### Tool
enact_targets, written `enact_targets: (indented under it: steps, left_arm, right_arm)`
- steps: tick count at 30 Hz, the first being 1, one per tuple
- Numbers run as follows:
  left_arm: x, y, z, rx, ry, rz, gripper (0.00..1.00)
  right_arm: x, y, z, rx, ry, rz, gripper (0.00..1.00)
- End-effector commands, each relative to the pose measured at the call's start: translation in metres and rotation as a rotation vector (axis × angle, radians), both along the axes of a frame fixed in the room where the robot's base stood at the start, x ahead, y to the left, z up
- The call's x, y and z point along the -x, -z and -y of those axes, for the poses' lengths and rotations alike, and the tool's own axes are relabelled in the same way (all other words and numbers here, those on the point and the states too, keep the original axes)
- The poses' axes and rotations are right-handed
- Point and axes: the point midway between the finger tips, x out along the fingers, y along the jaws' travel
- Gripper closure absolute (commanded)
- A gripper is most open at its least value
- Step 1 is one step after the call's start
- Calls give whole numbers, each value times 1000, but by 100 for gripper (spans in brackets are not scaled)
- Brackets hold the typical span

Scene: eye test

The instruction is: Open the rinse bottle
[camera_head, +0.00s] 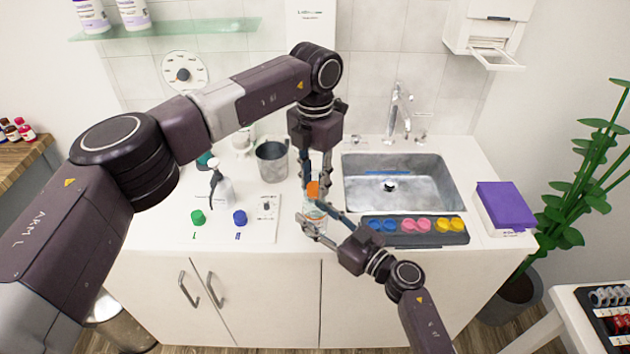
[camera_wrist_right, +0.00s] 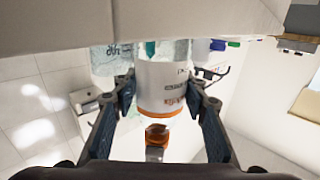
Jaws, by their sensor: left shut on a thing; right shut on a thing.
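The rinse bottle (camera_head: 316,214) stands upright at the counter's front, left of the sink, with an orange cap (camera_head: 313,190) on top. My left gripper (camera_head: 314,182) points down from above and is shut on the orange cap. My right gripper (camera_head: 322,222) reaches in from the lower right and is shut on the bottle's body. In the right wrist view the picture is upside down: the bottle (camera_wrist_right: 163,86) has a white label and sits between my right gripper's fingers (camera_wrist_right: 162,98). Its orange part (camera_wrist_right: 160,110) shows below the label. The fingers partly hide the bottle in the head view.
A sink (camera_head: 430,185) and a tray of coloured pots (camera_head: 400,240) are to the right, with a purple box (camera_head: 506,204) beyond.

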Motion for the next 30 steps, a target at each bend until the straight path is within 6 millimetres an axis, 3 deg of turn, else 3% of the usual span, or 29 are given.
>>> enact_targets:
  steps: [24, 30]
  left_arm:
    - [-2, -2, -2, 2, -1537, 6, 100]
    - [-1, -2, -2, 1, -1820, 6, 100]
  right_arm:
    - [1, 0, -2, 0, -5, 1, 100]
    - [1, 0, -2, 0, -5, 1, 100]
